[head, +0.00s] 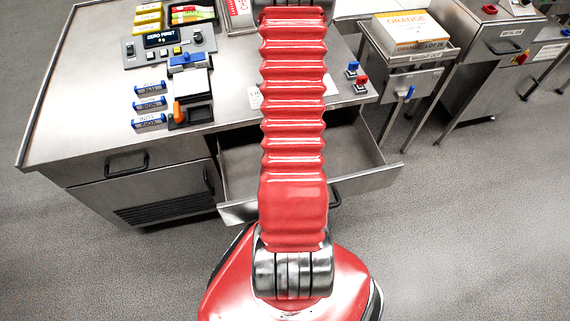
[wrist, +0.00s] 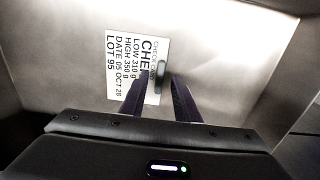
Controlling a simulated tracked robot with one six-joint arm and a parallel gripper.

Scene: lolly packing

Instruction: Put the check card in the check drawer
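The check card (wrist: 124,75) is white with black print and shows in the wrist view. It appears to lie flat on the bare metal floor of the check drawer (wrist: 225,55). A small dark upright tab (wrist: 161,71) stands on the card. My gripper (wrist: 160,80) is over the card, its two dark fingers on either side of the tab with gaps showing. The check drawer also shows in the head view, pulled out below the bench (head: 355,150). There, my arm hides the card and my gripper.
The steel bench (head: 225,140) holds a scale display (head: 162,40), blue-edged blocks (head: 149,103) and an orange-handled item (head: 180,112). An orange lot box (head: 405,27) stands at right. Grey floor is clear.

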